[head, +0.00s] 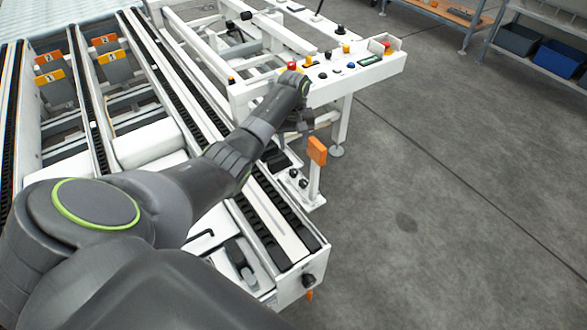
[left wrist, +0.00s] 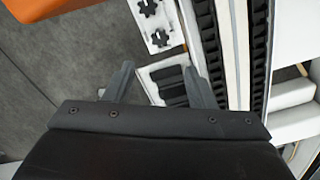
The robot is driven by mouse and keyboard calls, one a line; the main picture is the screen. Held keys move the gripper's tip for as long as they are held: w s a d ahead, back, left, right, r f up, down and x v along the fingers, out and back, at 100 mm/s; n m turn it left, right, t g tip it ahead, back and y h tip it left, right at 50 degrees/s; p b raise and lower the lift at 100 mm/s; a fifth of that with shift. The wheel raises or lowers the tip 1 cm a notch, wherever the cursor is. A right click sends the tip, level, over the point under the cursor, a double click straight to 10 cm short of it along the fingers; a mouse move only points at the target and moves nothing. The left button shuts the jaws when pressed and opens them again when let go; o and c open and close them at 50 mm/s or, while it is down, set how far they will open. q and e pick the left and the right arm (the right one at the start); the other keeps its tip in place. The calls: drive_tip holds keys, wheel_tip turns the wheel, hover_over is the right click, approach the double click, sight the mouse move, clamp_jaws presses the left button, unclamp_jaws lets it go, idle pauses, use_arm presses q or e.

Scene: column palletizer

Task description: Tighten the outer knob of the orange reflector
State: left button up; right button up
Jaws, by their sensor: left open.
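The orange reflector (head: 317,150) stands on a white post at the conveyor's right side. Part of it also shows as an orange block in the left wrist view's top left corner (left wrist: 38,8). Two black knobs, one (head: 293,172) and another (head: 303,184), sit on the white bracket below it. In the left wrist view they are star-shaped, one at the top edge (left wrist: 147,7) and one lower (left wrist: 159,38). My left gripper (left wrist: 158,84) is open, its fingers apart with nothing between them, short of the knobs in that view. In the head view its fingertips (head: 300,122) are hard to make out. My right gripper is not in view.
A white control panel (head: 345,66) with coloured buttons stands just beyond my left gripper. Black chain conveyor rails (head: 170,88) run along the left. A black knob (head: 309,281) is on the near frame end. The grey floor on the right is free.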

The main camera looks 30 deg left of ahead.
sight(293, 170)
use_arm(q)
wheel_tip(293, 170, down, 10)
drive_tip(key=b, duration=0.2)
drive_tip(key=shift+f+b, duration=0.2)
drive_tip(key=shift+b, duration=0.2)
drive_tip(key=shift+f, duration=0.75)
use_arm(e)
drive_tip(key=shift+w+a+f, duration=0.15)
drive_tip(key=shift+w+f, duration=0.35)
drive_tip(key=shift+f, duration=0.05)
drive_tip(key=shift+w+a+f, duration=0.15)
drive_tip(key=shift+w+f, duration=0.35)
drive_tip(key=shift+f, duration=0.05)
use_arm(q)
drive_tip(key=c, duration=1)
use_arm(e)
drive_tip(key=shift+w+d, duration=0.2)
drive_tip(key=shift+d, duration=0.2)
